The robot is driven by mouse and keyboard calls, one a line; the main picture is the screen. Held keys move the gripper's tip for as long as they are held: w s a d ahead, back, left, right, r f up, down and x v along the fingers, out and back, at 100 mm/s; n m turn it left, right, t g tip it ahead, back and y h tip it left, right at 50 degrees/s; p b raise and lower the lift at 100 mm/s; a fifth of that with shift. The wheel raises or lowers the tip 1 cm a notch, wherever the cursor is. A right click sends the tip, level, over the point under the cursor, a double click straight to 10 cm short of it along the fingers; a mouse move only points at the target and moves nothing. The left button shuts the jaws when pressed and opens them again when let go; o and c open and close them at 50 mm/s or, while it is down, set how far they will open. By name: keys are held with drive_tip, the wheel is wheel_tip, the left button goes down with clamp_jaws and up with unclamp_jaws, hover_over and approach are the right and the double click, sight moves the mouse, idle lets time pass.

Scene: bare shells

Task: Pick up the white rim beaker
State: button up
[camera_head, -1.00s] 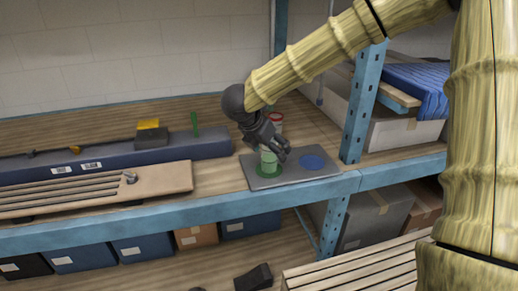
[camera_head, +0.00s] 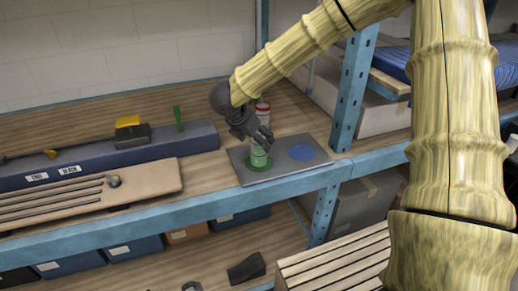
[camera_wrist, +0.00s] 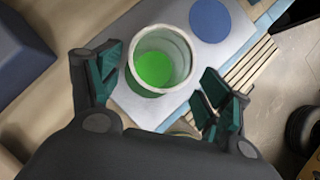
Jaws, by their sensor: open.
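The white rim beaker (camera_wrist: 187,58) is pale and round, with a white rim and green showing inside. In the head view it is a small pale green cup (camera_head: 259,158) standing upright on a green disc (camera_head: 252,165) on a grey mat. My gripper (camera_head: 258,139) is just above and behind it there, partly covering its top. In the wrist view my gripper (camera_wrist: 162,82) is open and empty, with one dark green-padded finger on each side of the beaker. I see no clear contact.
The grey mat (camera_head: 238,166) also bears a blue disc (camera_head: 302,153). A white can with a red rim (camera_head: 263,109) stands close behind my gripper. A blue shelf post (camera_head: 352,90) rises to the right. A dark blue long box (camera_head: 85,165) lies to the left.

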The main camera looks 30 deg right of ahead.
drive_tip(key=shift+a+p+x, duration=0.1)
drive_tip(key=shift+p+x, duration=0.45)
drive_tip(key=shift+x, duration=0.7)
drive_tip(key=shift+a+p+x, duration=0.15)
drive_tip(key=shift+p+x, duration=0.4)
drive_tip(key=shift+x, duration=0.7)
drive_tip(key=shift+w+f, duration=0.1)
drive_tip(key=shift+w, duration=0.05)
drive_tip(key=c, duration=1.1)
